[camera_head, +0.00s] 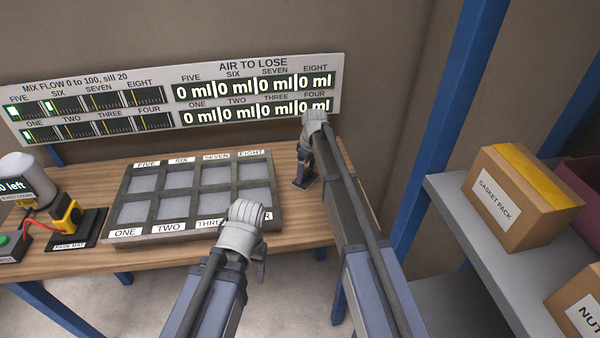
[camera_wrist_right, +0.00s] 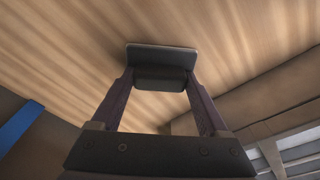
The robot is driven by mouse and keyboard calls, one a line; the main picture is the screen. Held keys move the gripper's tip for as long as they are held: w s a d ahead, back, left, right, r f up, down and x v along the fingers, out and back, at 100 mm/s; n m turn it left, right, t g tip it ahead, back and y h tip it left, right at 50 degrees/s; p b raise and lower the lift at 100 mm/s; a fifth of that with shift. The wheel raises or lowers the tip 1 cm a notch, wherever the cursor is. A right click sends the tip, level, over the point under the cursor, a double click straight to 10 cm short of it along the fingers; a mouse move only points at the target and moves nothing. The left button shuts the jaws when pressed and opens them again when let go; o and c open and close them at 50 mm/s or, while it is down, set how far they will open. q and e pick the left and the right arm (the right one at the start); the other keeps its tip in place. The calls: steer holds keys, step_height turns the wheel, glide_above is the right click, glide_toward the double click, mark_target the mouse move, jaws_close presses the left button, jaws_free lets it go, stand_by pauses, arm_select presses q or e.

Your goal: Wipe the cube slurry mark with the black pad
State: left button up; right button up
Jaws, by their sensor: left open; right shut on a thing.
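My right gripper (camera_head: 304,168) is at the table's right end, just right of the tray. It is shut on the black pad (camera_head: 303,184). In the right wrist view both fingers (camera_wrist_right: 163,84) clasp the block on the back of the pad (camera_wrist_right: 160,52). The pad faces the wooden table top; I cannot tell whether it touches. No slurry mark is distinguishable in either view. My left gripper (camera_head: 262,245) is mostly hidden behind its own wrist, over the tray's front right near THREE and FOUR. It is open, with nothing seen in it.
The dark tray (camera_head: 192,188) has several labelled compartments with grey contents. A yellow device (camera_head: 66,214) stands on a park mat at left, beside a grey cylinder (camera_head: 24,178). A display panel (camera_head: 170,100) stands behind. A shelf with a gasket pack box (camera_head: 515,203) is at right.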

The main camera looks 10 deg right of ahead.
steer(key=shift+d, duration=0.9)
step_height(320, 180, up, 6)
steer(key=p, duration=0.6)
steer(key=shift+a, duration=0.1)
step_height(320, 180, up, 3)
steer(key=p, duration=0.3)
steer(key=shift+r, duration=0.1)
